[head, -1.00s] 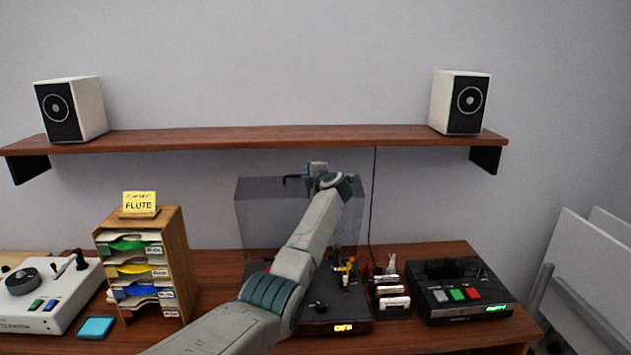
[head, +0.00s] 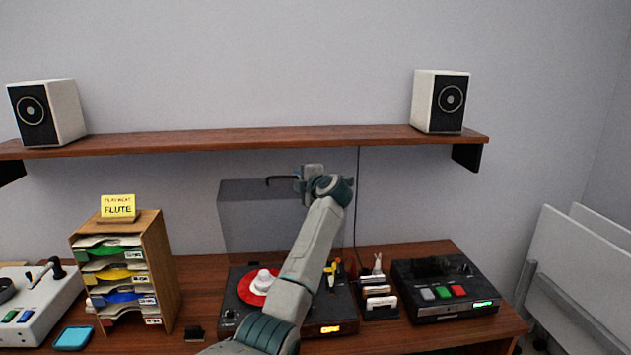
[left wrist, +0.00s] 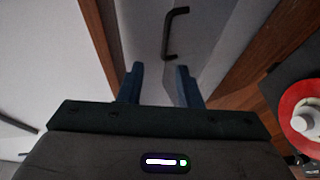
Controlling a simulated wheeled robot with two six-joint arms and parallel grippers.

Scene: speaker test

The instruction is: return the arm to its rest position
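My left arm (head: 310,240) rises from the bottom middle of the head view, and its wrist end is in front of the turntable's raised, see-through grey lid (head: 240,215). In the left wrist view, my left gripper (left wrist: 160,82) has its two dark blue fingers apart with nothing between them. The lid's black handle (left wrist: 170,35) is beyond the fingertips, apart from them. The turntable (head: 340,312) holds a red record (head: 250,287) with a white piece (head: 264,279) at its centre; my arm hides part of it. My right gripper is in neither view.
A brown shelf (head: 250,140) with two speakers (head: 47,112) (head: 440,101) runs above. A sleeve rack (head: 160,265) with a FLUTE sign (head: 118,206) stands left. A small card rack (head: 379,299) and a black device (head: 445,288) with coloured buttons stand right of the turntable.

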